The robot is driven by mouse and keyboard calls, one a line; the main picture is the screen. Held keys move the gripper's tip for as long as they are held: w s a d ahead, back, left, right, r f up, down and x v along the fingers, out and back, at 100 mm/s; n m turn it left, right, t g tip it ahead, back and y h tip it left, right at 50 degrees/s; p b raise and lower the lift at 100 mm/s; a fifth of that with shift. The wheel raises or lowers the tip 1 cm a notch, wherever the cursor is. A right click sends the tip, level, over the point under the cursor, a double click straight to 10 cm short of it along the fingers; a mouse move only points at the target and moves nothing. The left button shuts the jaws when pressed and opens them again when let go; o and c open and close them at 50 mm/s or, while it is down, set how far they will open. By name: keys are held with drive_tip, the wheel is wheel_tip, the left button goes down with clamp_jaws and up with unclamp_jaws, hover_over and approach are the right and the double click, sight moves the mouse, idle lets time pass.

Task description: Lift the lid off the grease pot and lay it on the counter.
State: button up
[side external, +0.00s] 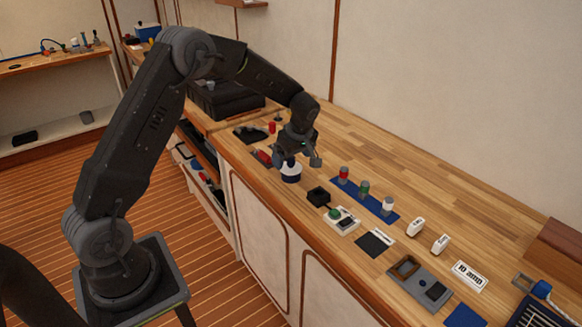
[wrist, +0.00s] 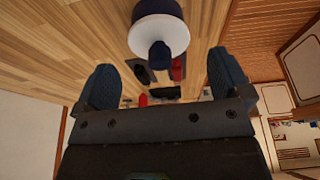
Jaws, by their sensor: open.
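The grease pot (side external: 291,178) is a small dark blue round pot near the front edge of the counter. Its white lid (wrist: 141,38) with a dark blue knob sits on it, and the pot's blue side (wrist: 158,8) shows beyond the lid in the wrist view. My gripper (side external: 297,161) is just above the pot, pointing down, and partly hides the lid in the side view. In the wrist view my gripper (wrist: 165,78) has its two blue-padded fingers wide apart. The knob lies ahead of the gap between them, and nothing is held.
The wooden counter (side external: 340,137) is bare behind the pot, towards the wall. A blue strip (side external: 352,187) with several coloured-topped jars and a small black box (side external: 318,197) lie to the right. Red and black items lie to the left.

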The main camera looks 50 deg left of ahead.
drive_tip(key=shift+x, duration=1.2)
drive_tip(key=c, duration=0.9)
drive_tip(key=shift+r, duration=0.1)
drive_tip(key=shift+c, duration=0.2)
wheel_tip(320, 180, up, 4)
drive_tip(key=shift+r, duration=0.15)
drive_tip(key=s+a+r, duration=0.6)
drive_tip(key=s+a, duration=0.1)
drive_tip(key=w+f+m+t+h, duration=0.1)
drive_tip(key=w+f+m+t, duration=0.1)
drive_tip(key=w+m, duration=0.7)
drive_tip(key=w+d+f, duration=0.3)
drive_tip(key=w+d, duration=0.1)
drive_tip(key=w+d+f, duration=0.4)
drive_tip(key=shift+f, duration=2.15)
